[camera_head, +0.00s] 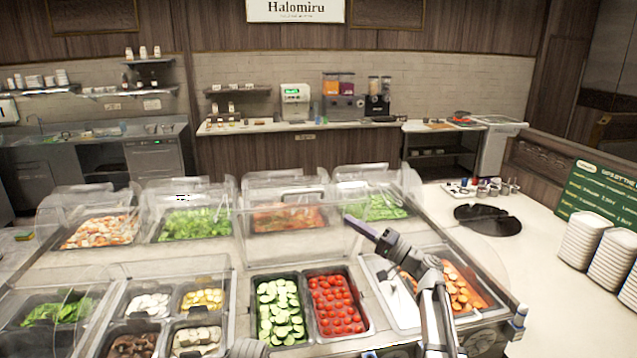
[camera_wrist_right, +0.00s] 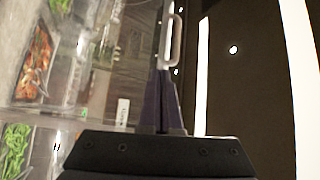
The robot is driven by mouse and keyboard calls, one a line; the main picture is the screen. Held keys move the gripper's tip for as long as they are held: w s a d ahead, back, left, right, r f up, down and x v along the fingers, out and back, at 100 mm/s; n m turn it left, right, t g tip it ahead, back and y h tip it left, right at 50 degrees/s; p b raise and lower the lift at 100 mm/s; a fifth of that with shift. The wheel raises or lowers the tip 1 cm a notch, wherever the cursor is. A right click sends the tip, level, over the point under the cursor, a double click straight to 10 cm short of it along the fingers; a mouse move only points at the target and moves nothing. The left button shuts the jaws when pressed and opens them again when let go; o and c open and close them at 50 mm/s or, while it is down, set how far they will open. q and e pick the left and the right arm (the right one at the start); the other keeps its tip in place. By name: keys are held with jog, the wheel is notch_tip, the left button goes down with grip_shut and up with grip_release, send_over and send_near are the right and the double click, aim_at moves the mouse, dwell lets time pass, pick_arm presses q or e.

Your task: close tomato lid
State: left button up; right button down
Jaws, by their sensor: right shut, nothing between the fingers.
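The red tomatoes (camera_head: 337,303) fill a dark pan in the front row, right of the sliced cucumber (camera_head: 280,310). The pan is uncovered from above. A clear lid (camera_head: 290,245) stands raised behind these two pans; its edges are faint. My right gripper (camera_head: 352,222) is at the raised lid's right upper side, above and behind the tomato pan. In the right wrist view, its dark fingers (camera_wrist_right: 162,98) are together and empty. A pale loop handle (camera_wrist_right: 175,40) shows just beyond the fingertips; I cannot tell whether they touch. My left gripper is not seen.
Clear covers stand over the back-row pans, such as the greens (camera_head: 195,224). Carrots (camera_head: 462,290) lie in a pan at right, partly behind my right arm. Stacked white bowls (camera_head: 585,242) and a black tray (camera_head: 487,219) are on the right counter.

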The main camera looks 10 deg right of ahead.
aim_at(333, 202)
jog(key=shift+m+t, duration=0.3)
jog(key=shift+t, duration=0.2)
jog(key=w+a+r+p, duration=0.1)
jog(key=w, duration=0.1)
jog(key=w+a+r+p, duration=0.1)
jog(key=w+r, duration=0.1)
jog(key=w+a+r+p, duration=0.1)
jog(key=w+r, duration=0.1)
jog(key=w, duration=0.1)
jog(key=shift+a+r+p, duration=0.15)
jog(key=shift+r+p, duration=0.1)
jog(key=shift+p, duration=0.05)
jog(key=shift+w+a+r, duration=0.15)
jog(key=shift+w+a, duration=0.15)
jog(key=shift+a, duration=0.05)
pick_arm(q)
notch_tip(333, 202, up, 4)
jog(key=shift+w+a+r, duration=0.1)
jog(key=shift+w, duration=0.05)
